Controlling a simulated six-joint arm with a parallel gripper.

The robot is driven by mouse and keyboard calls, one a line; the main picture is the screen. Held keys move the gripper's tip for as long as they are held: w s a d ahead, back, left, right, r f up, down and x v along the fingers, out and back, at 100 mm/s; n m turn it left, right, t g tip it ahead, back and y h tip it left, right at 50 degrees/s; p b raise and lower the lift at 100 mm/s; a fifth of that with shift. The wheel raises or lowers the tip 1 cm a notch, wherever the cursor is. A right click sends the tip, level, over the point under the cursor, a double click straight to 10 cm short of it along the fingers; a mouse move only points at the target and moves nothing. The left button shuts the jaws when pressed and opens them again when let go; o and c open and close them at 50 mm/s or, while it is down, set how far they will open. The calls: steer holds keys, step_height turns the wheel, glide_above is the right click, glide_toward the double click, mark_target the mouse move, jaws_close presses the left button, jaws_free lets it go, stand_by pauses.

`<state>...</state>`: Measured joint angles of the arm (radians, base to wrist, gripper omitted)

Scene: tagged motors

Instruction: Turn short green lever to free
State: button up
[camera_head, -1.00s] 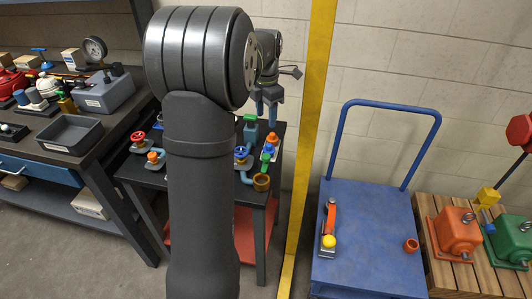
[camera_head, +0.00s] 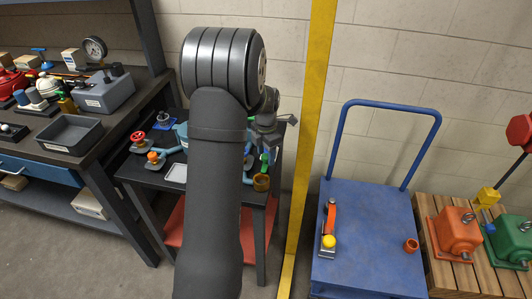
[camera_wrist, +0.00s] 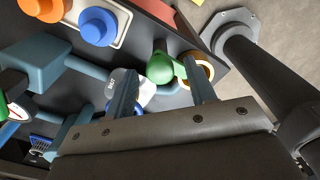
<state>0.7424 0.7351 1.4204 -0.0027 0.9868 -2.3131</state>
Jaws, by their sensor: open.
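The short green lever (camera_wrist: 160,68) shows in the wrist view as a rounded green end between my fingertips. In the head view a bit of green (camera_head: 272,154) shows beside the fingers, partly hidden by them. My gripper (camera_wrist: 158,68) is open, with one finger on each side of the green end. I cannot tell whether either finger touches it. A white tag (camera_wrist: 115,82) with small dark lettering sits behind the left finger, partly covered. In the head view my gripper (camera_head: 266,150) is low over the right side of the dark bench.
A brass-coloured open pipe end (camera_head: 261,183) is close to the right finger. Blue pipework (camera_wrist: 40,65) runs along the left. A yellow post (camera_head: 309,120) rises right of the bench, with a blue trolley (camera_head: 370,220) beyond.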

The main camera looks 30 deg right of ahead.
steer(key=c, duration=1)
steer(key=shift+o, duration=0.2)
steer(key=shift+m, duration=0.4)
steer(key=m, duration=0.3)
steer(key=shift+m, duration=0.4)
steer(key=m, duration=1.3)
steer(key=shift+m, duration=0.3)
